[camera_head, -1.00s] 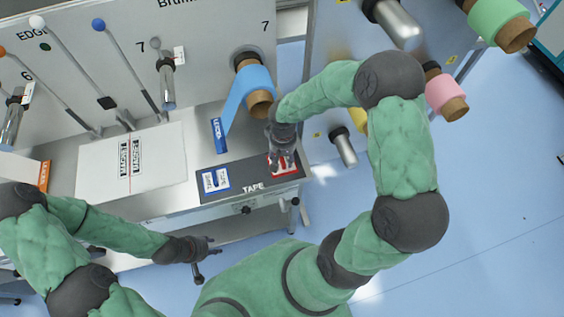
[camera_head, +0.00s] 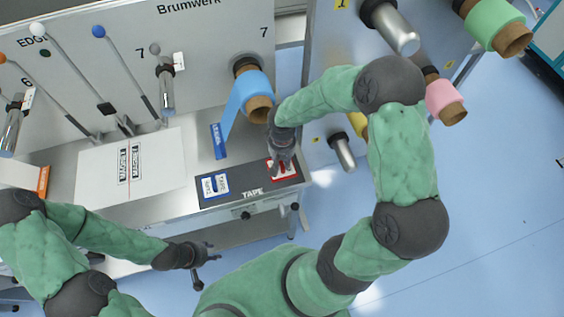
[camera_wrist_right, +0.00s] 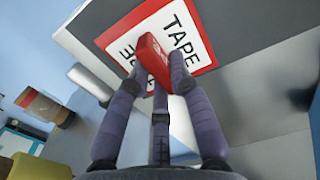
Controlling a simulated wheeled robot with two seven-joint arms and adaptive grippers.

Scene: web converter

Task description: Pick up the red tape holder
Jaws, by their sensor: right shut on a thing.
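The red tape holder (camera_wrist_right: 152,57) is between the fingers of my right gripper (camera_wrist_right: 155,70) in the right wrist view. It sits over a red-bordered white label (camera_wrist_right: 196,45) with the word TAPE. In the head view my right gripper (camera_head: 283,160) points down at the red-bordered spot (camera_head: 283,171) on the dark TAPE panel, and its fingers largely hide the holder. Whether the holder touches the panel is hard to tell. My left gripper (camera_head: 203,254) is empty in front of the bench, its fingers apart.
A blue tape holder (camera_head: 215,186) lies on the left of the TAPE panel (camera_head: 240,187). A blue roll (camera_head: 250,96) hangs close behind my right gripper, with a blue piece (camera_head: 219,141) at its strip's end. A white box (camera_head: 160,175) stands left. Pink (camera_head: 441,94) and green (camera_head: 492,24) rolls are right.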

